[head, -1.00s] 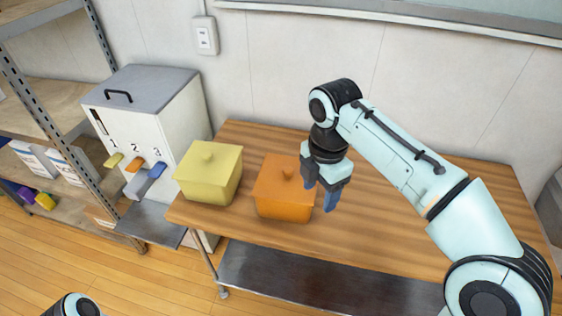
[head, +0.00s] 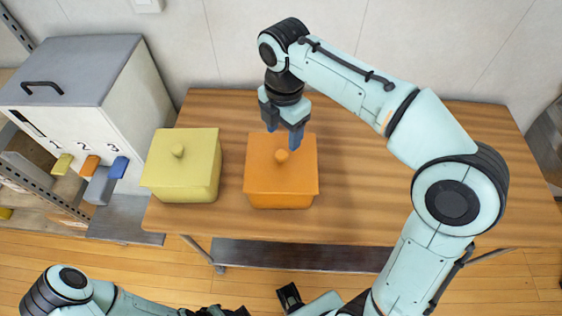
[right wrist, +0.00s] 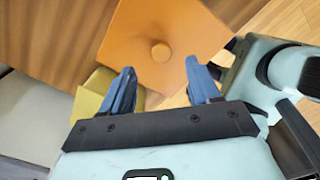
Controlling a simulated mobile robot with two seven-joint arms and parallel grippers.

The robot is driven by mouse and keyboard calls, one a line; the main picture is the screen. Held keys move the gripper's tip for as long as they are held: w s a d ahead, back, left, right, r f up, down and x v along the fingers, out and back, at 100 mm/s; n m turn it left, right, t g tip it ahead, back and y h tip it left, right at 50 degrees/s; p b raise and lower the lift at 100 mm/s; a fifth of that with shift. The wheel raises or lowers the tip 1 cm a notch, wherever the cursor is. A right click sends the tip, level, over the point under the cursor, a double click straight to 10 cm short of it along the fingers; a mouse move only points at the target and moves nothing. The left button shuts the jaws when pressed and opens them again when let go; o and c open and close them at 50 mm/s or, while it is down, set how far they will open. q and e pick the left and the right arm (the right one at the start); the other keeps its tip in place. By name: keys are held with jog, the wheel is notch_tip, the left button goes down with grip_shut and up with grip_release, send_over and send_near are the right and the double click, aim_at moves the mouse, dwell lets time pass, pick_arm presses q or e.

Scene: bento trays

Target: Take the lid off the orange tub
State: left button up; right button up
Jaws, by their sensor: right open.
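The orange tub (head: 280,201) stands on the wooden table with its orange lid (head: 262,178) on. A round knob (head: 281,156) sits in the middle of the lid. My right gripper (head: 284,133) is open, with its blue fingers pointing down above the back part of the lid, close to the knob. In the right wrist view, the lid (right wrist: 190,25) and knob (right wrist: 160,52) lie beyond the spread fingers (right wrist: 160,72), with nothing between them.
A yellow lidded tub (head: 180,185) stands just left of the orange one. A white dispenser box (head: 110,125) with numbered, coloured levers is farther left. The table (head: 400,205) is bare to the right of the orange tub, under my right arm.

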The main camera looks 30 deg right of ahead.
aim_at(281, 154)
jog(key=shift+w+f, duration=0.1)
jog(key=shift+f, duration=0.7)
jog(key=f, duration=0.1)
jog(key=f+b, duration=0.1)
jog(key=f, duration=0.3)
jog(key=shift+s+a, duration=0.25)
jog(key=shift+a, duration=0.1)
jog(key=c, duration=1.1)
